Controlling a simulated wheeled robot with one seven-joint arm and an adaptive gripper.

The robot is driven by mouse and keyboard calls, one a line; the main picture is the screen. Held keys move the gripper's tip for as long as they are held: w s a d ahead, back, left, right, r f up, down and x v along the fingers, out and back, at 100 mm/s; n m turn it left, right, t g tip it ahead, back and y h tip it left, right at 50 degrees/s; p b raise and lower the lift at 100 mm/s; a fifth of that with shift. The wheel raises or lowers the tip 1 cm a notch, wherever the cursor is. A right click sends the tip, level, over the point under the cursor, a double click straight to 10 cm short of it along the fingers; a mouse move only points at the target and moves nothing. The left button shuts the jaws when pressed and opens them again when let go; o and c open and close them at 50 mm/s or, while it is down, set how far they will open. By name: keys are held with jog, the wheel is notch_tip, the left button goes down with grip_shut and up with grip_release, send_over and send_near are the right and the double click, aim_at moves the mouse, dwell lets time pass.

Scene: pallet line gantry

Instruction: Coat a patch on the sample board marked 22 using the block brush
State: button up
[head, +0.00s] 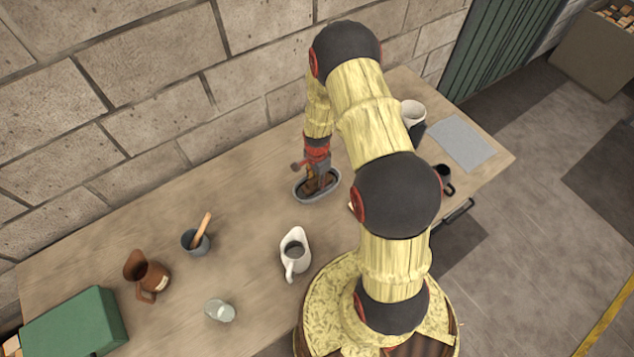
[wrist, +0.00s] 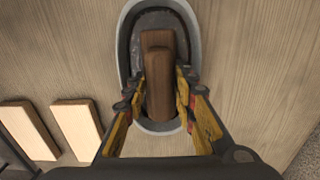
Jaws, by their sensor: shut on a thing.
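My gripper (wrist: 159,88) is shut on a brown wooden block brush (wrist: 160,62), with one finger on each side of it. The brush is inside a pale-rimmed oval tray (wrist: 125,35) with a dark grey inside; its underside is hidden, so I cannot tell whether it touches the bottom. In the head view my gripper (head: 314,182) is over the same oval tray (head: 333,194) near the middle of the table. Two light wooden blocks (wrist: 26,130) (wrist: 78,124) lie left of the tray in the wrist view. I can read no number 22 anywhere.
A flat grey sheet (head: 461,143) lies at the table's right end, near a white container (head: 413,112) and a dark mug (head: 444,180).

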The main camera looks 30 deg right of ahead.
aim_at(317, 178)
jog(key=shift+r, duration=0.15)
jog(key=shift+r+p, duration=1.95)
jog(key=shift+r, duration=1.7)
jog(key=shift+r+p, duration=0.95)
jog(key=shift+r, duration=1.05)
